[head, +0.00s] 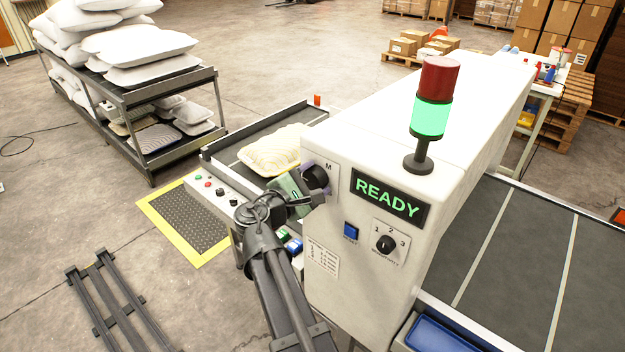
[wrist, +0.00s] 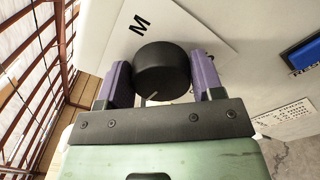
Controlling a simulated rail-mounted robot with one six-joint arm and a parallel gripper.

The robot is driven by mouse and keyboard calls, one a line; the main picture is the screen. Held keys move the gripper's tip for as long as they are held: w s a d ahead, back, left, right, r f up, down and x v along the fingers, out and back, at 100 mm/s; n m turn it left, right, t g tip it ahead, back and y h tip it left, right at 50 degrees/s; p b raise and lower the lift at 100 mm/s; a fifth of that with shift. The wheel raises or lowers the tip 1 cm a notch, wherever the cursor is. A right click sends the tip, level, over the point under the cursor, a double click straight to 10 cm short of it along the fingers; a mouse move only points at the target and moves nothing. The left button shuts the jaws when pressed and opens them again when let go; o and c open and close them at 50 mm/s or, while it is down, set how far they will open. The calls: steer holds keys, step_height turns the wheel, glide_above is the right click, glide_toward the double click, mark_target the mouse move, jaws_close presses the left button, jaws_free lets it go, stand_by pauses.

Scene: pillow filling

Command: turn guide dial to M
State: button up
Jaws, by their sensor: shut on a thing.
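The guide dial (head: 316,177) is a round black knob on the front of the white machine, near its left edge. It also shows in the wrist view (wrist: 162,70), with a letter M printed on the plate beyond it. A short pale mark (wrist: 152,96) shows low on the knob, on the side away from the M. My gripper (head: 304,186) is at the dial; in the wrist view its purple fingers (wrist: 162,82) are shut on the knob, one on each side. Other dial letters are hidden.
The white machine (head: 345,240) carries a lit READY display (head: 389,197), a blue button (head: 351,230) and a 1-2-3 selector knob (head: 387,243). A lamp tower (head: 432,115) glows green. A pillow (head: 272,150) lies on the conveyor behind my gripper. A blue tray (head: 450,338) sits at lower right.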

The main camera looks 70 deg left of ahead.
steer(key=m, duration=0.6)
steer(key=shift+d+f, duration=0.1)
steer(key=shift+f, duration=0.1)
steer(key=m, duration=0.6)
steer(key=shift+f+m+b, duration=0.15)
steer(key=shift+m+b, duration=0.15)
steer(key=shift+m, duration=0.1)
steer(key=m, duration=0.6)
steer(key=shift+f, duration=0.1)
steer(key=m, duration=0.5)
steer(key=shift+s+a+m, duration=0.1)
steer(key=shift+a+m, duration=0.1)
steer(key=shift+m, duration=0.2)
steer(key=o, duration=0.9)
